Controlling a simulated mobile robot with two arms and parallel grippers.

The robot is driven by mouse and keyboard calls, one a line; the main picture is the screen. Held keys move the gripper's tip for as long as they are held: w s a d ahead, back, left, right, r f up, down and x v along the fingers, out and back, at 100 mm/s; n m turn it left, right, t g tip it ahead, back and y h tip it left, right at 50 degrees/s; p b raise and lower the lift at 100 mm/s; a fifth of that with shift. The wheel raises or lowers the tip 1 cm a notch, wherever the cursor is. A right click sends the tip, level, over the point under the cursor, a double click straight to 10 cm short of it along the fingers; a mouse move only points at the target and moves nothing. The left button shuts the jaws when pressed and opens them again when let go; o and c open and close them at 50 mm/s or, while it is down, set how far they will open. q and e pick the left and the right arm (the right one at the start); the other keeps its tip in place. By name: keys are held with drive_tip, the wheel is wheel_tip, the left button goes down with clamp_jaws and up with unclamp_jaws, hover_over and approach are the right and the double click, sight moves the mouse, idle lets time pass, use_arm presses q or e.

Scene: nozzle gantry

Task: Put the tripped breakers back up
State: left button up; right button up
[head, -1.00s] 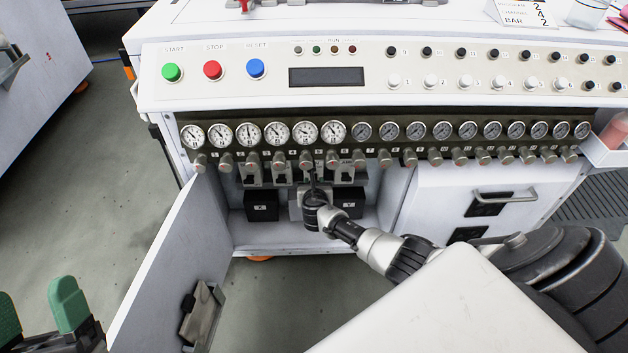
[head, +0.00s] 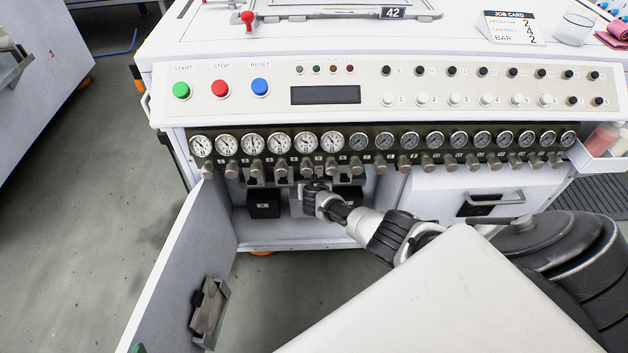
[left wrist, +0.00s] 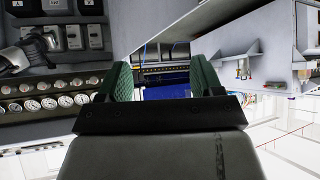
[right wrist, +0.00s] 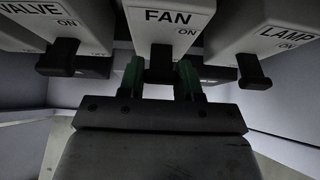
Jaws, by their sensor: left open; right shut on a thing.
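The right wrist view shows three white breakers side by side: VALVE (right wrist: 65,18), FAN (right wrist: 168,20) and LAMP (right wrist: 275,38). Each has a black lever and the word ON above it. My right gripper (right wrist: 160,78) has its green fingers shut around the FAN lever (right wrist: 160,62). The VALVE lever (right wrist: 58,57) and LAMP lever (right wrist: 252,72) are free on either side. In the head view the right gripper (head: 311,190) is inside the open cabinet, with the breakers mostly hidden behind knobs. My left gripper (left wrist: 163,78) is open and empty, away from the cabinet.
The cabinet door (head: 185,265) stands open at the left. A row of gauges and knobs (head: 306,170) overhangs the opening. Black boxes (head: 264,204) sit inside. A closed drawer with a handle (head: 495,199) is at the right.

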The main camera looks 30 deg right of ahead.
use_arm(q)
drive_tip(key=s+a+f+g+y+p, duration=0.1)
drive_tip(key=s+a+f+g, duration=0.1)
drive_tip(key=s+g, duration=0.3)
drive_tip(key=s, duration=0.3)
drive_tip(key=shift+a+f+g+p, duration=0.25)
drive_tip(key=shift+a+g+p, duration=0.1)
drive_tip(key=shift+g+p, duration=0.05)
use_arm(e)
drive_tip(key=shift+r+g, duration=0.2)
drive_tip(key=shift+g, duration=0.2)
use_arm(q)
drive_tip(key=shift+w, duration=0.1)
use_arm(e)
drive_tip(key=o, duration=0.9)
drive_tip(key=shift+o, duration=0.2)
